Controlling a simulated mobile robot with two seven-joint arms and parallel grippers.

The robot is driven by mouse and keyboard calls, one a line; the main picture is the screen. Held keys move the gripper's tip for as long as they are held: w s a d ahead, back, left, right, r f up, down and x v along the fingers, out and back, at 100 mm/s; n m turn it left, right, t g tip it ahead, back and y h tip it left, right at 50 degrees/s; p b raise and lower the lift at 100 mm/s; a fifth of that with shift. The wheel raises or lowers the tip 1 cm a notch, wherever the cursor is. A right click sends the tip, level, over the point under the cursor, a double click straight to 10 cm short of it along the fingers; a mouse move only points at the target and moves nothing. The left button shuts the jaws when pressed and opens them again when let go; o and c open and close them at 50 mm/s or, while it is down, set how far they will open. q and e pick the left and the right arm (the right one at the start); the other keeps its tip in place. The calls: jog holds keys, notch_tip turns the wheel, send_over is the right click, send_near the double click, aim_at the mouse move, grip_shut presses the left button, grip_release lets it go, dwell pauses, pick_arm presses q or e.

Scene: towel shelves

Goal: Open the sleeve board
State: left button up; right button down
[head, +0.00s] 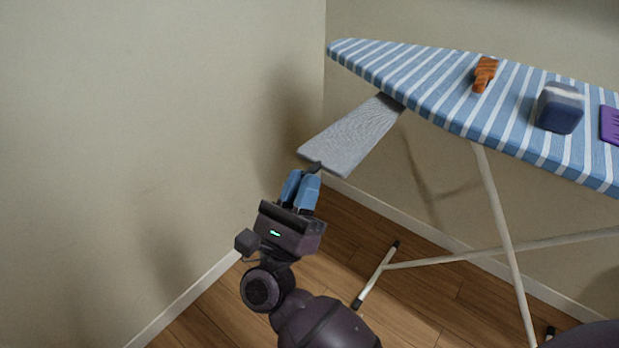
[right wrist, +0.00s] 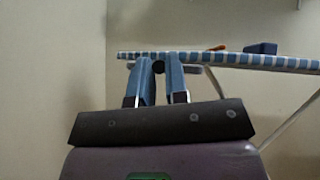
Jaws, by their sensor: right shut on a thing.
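The sleeve board (head: 352,135) is a flat grey board sticking out from under the blue-and-white striped ironing board (head: 420,75) toward the lower left in the head view. A small dark handle (head: 314,168) is at its near end. My right gripper (head: 313,172) is at that end, its blue fingers shut on the handle. In the right wrist view, the fingers (right wrist: 163,68) close around a dark round piece just below the level of the striped board (right wrist: 225,59). My left gripper is not in view.
On the ironing board lie an orange striped item (head: 485,74), a blue-and-white block (head: 559,108) and a purple item (head: 609,125). White legs (head: 495,215) stand on the wooden floor below. Beige walls meet in a corner behind my right gripper.

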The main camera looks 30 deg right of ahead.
jog(key=shift+s+a+f, duration=0.1)
jog(key=shift+a+f, duration=0.05)
jog(key=c, duration=1.4)
grip_release()
jog(key=shift+a, duration=0.1)
jog(key=v, duration=0.7)
jog(key=shift+s+a, duration=0.15)
jog(key=shift+a, duration=0.05)
